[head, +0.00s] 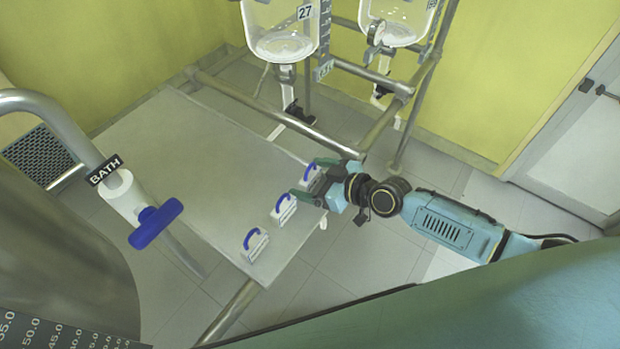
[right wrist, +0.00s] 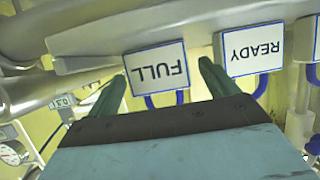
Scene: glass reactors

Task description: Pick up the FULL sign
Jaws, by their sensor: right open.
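The FULL sign (right wrist: 157,70) is a white plate with black letters and a blue handle; its lettering appears upside down in the right wrist view. In the head view, the sign at the far end of a row of blue-handled signs (head: 309,177) sits by the table's right edge. My right gripper (head: 305,178) is open there, with a finger on either side of this sign. In the right wrist view, the open fingers (right wrist: 162,74) point toward the FULL sign, one near each side. I cannot tell whether they touch it. My left gripper is out of view.
The READY sign (right wrist: 252,50) stands close beside the right-hand finger. Another sign (head: 256,245) sits nearer along the grey table (head: 190,165), whose middle is clear. A metal frame (head: 375,128) with glass vessels stands behind; a BATH pipe with a blue valve (head: 155,223) is at left.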

